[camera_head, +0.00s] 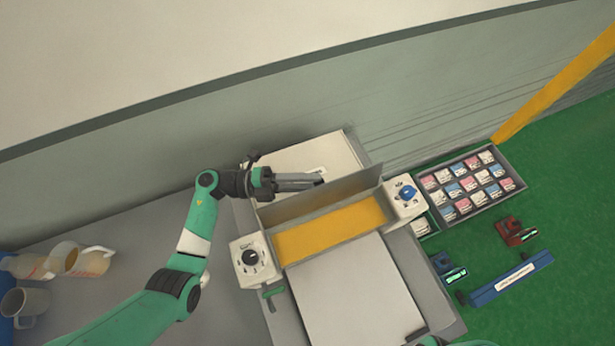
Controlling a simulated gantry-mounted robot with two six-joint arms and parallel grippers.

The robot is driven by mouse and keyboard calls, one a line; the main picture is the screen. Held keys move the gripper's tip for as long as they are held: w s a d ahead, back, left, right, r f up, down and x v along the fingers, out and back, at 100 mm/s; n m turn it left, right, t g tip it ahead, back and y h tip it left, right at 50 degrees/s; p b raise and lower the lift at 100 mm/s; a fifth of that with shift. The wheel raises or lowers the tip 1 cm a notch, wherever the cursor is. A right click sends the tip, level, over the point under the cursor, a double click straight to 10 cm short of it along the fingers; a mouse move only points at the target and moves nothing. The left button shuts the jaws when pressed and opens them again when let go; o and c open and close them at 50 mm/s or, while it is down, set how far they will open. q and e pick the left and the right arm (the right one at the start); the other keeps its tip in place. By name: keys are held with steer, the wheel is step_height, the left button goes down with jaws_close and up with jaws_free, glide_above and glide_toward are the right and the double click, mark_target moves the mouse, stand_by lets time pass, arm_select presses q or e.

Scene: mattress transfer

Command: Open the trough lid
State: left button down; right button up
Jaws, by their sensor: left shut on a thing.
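The trough (332,231) is in the middle of the view, with an orange-yellow inside that shows from above. The trough lid (345,194) is a grey panel tilted up along the trough's far side, so the trough stands open. My left gripper (318,179) reaches in from the left, behind the lid's upper edge. It is shut on the lid, though the exact contact is hard to see. My right gripper is not in view.
White housings with a black knob (250,257) and a blue knob (406,193) flank the trough. A pale flat panel (355,295) lies in front. A tray of small packs (513,184) stands right.

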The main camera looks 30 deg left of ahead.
arm_select(q)
steer(key=shift+s+d+r+m+p, duration=0.25)
steer(key=shift+d+r+m+p, duration=0.1)
steer(key=shift+r+m+p, duration=0.15)
steer(key=shift+s+d+f+m, duration=0.1)
steer(key=shift+f+m, duration=0.05)
steer(key=shift+m, duration=0.15)
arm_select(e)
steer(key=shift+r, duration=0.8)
arm_select(q)
steer(key=c, duration=0.6)
jaws_free()
steer(key=v, duration=0.7)
steer(key=b+v, duration=0.1)
steer(key=v, duration=0.3)
steer(key=shift+s+a+r, duration=0.2)
steer(key=shift+a+r, duration=0.05)
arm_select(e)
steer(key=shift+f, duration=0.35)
